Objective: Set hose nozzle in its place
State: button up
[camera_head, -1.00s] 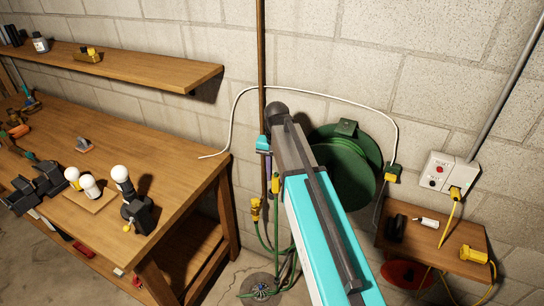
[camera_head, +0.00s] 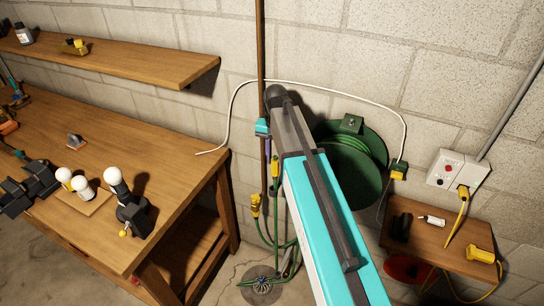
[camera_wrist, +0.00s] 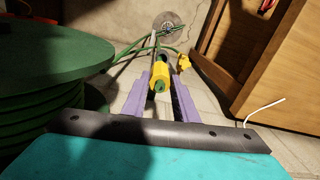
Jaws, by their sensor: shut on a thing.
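My gripper (camera_wrist: 161,92) points downward, its purple fingers closed on a yellow and green hose piece, which looks like the hose nozzle (camera_wrist: 161,72). In the head view my gripper (camera_head: 268,152) is partly hidden by my arm, and the held piece (camera_head: 276,187) hangs below it in front of the wall. A second yellow fitting (camera_head: 255,204) on a green hose is just left of it; it also shows in the wrist view (camera_wrist: 183,62). The nozzle's place cannot be told for sure.
A green hose reel (camera_head: 354,178) is on the wall to the right. A wooden workbench (camera_head: 150,235) stands at the left. A round floor drain (camera_head: 262,284) lies below, with hoses around it. A small wooden shelf (camera_head: 450,235) with a yellow plug is at the right.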

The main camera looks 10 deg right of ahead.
aim_at(273, 173)
jog(key=shift+a, duration=0.15)
jog(key=shift+a, duration=0.2)
jog(key=shift+f, duration=0.1)
jog(key=shift+f+b, duration=0.9)
jog(key=shift+f, duration=1.25)
jog(key=shift+f+b, duration=0.7)
jog(key=shift+f, duration=1.3)
jog(key=o, duration=1.1)
jog(key=shift+r, duration=0.15)
